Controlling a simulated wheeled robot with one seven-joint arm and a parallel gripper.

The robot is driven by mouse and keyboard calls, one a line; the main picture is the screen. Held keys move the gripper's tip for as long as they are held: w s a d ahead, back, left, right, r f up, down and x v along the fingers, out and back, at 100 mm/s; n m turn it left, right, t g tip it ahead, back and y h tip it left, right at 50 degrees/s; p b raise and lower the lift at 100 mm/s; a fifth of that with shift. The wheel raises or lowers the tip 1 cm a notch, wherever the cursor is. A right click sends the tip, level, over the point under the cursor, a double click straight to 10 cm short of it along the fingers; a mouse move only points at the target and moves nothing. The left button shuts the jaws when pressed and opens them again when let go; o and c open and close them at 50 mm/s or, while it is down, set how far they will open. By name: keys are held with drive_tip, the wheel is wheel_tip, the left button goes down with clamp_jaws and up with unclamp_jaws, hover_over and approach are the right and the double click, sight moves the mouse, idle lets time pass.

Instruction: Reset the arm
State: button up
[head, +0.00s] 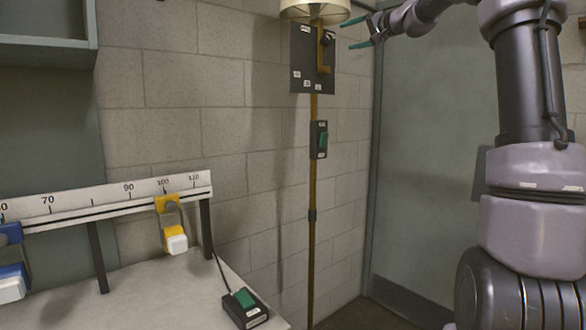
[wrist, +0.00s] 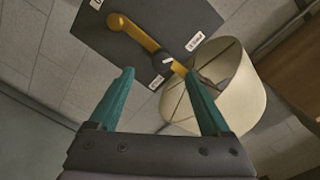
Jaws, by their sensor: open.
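My gripper (head: 359,32) is at the top of the head view, just right of the lamp shade. Its two green fingers are spread apart with nothing between them. The cream lamp shade (head: 315,10) is cut by the top edge of the head view. In the wrist view the shade (wrist: 228,90) lies beyond the right finger, which overlaps part of it. A dark panel (head: 301,62) with a yellow lever (head: 322,52) is on the wall below the shade. In the wrist view the lever (wrist: 135,33) is ahead of the open fingers (wrist: 160,80). I cannot tell whether a fingertip touches anything.
A table (head: 150,295) at lower left holds a numbered rail (head: 110,200), yellow and blue sliders and a green-button box (head: 245,308). A grey door (head: 425,150) stands behind my arm.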

drive_tip(key=s+a+f+g+h, duration=0.25)
drive_tip(key=s+f, duration=0.25)
drive_tip(key=s, duration=0.3)
drive_tip(key=s+a+f+g+h, duration=0.1)
drive_tip(key=s+a+f, duration=0.4)
drive_tip(key=s, duration=0.4)
drive_tip(key=s+d+f+g+h, duration=0.1)
drive_tip(key=s+d+f+h, duration=0.1)
drive_tip(key=s+f, duration=0.9)
drive_tip(key=s+d+f+g+h, duration=0.2)
drive_tip(key=s+d+f, duration=0.3)
drive_tip(key=s+f, duration=0.6)
drive_tip(key=s+h, duration=0.1)
drive_tip(key=s, duration=0.3)
drive_tip(key=shift+s+f, duration=0.25)
drive_tip(key=shift+f, duration=0.1)
